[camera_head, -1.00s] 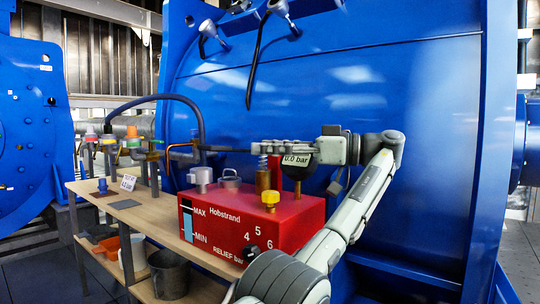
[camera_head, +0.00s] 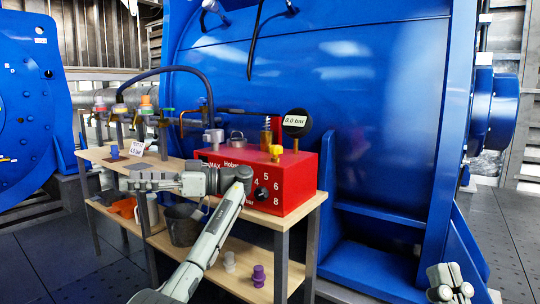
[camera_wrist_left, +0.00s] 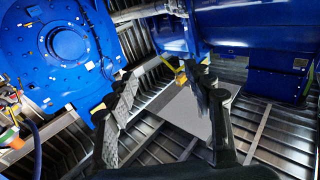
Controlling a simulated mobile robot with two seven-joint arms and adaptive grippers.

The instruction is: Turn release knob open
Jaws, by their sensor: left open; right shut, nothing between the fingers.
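The red Hobstrand pump box (camera_head: 302,180) stands on the wooden bench. A yellow knob (camera_head: 276,150) is on its top, beside a round gauge (camera_head: 297,122) reading 0.0 bar. A black dial knob (camera_head: 261,193) is on its front, among the numbers. I cannot tell which knob is the release knob. My left gripper (camera_head: 124,181) is in front of the bench, pointing left, away from both knobs. Its fingers are open and empty in the left wrist view (camera_wrist_left: 165,88). My left arm hides part of the box's front. My right gripper (camera_head: 455,291) is shut and empty at the bottom right.
The wooden bench (camera_head: 245,226) carries hoses and coloured valve caps (camera_head: 146,104) at the left. A dark bucket (camera_head: 183,226) and purple and white pieces sit on its lower shelf. A large blue housing (camera_head: 380,120) rises behind. Floor right of the bench is open.

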